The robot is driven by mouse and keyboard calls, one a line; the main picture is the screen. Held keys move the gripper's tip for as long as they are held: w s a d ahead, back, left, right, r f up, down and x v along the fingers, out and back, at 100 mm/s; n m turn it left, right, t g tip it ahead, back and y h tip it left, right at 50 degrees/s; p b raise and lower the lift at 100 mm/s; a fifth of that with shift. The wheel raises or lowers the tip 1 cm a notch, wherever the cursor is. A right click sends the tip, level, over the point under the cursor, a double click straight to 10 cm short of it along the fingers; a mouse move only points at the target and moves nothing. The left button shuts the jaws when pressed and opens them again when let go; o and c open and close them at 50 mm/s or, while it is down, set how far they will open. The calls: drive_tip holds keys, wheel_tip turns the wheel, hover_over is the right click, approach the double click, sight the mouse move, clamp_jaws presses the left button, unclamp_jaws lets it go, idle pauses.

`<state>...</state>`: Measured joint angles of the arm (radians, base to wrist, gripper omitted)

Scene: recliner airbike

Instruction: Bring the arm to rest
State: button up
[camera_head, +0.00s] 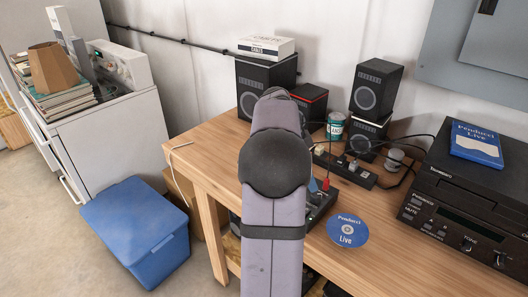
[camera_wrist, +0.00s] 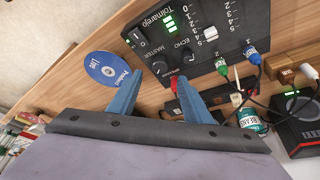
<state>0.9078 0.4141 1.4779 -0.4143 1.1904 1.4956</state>
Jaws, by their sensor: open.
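The fingers point toward a black mixer (camera_wrist: 190,35) with knobs, a slider and plugged-in cables. I cannot tell how far above the bench the fingertips are. In the head view the mixer (camera_head: 320,205) is partly hidden behind my arm.
A blue disc (camera_head: 347,230) lies on the bench (camera_head: 385,268) right of my arm. A black stereo unit (camera_head: 470,205) with a blue case (camera_head: 476,143) stands at right. Speakers (camera_head: 376,86), a can (camera_head: 335,126) and a power strip (camera_head: 345,168) are behind. A blue bin (camera_head: 135,228) is on the floor.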

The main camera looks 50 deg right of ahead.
drive_tip(key=w+a+f+n+t+y, duration=0.1)
drive_tip(key=w+a+f+n, duration=0.15)
drive_tip(key=a+n, duration=0.4)
drive_tip(key=w+a+f+n+t, duration=0.1)
drive_tip(key=w+a+f+n, duration=0.15)
drive_tip(key=a, duration=0.75)
drive_tip(key=w+a+f+n+y, duration=0.1)
drive_tip(key=w+a+n, duration=0.35)
drive_tip(key=a, duration=0.45)
drive_tip(key=s+a+f+n, duration=0.3)
drive_tip(key=a+n, duration=0.3)
drive_tip(key=a, duration=0.2)
drive_tip(key=s+a+f+n+y, duration=0.1)
drive_tip(key=s+a+f+n, duration=0.2)
drive_tip(key=s+a+n, duration=0.3)
drive_tip(key=a, duration=0.3)
drive_tip(key=shift+a+t+y, duration=0.2)
drive_tip(key=shift+t+y, duration=0.1)
drive_tip(key=shift+t, duration=0.1)
drive_tip(key=shift+f, duration=0.2)
wheel_tip(320, 180, down, 29)
drive_tip(key=b, duration=2.9)
drive_tip(key=shift+r, duration=0.2)
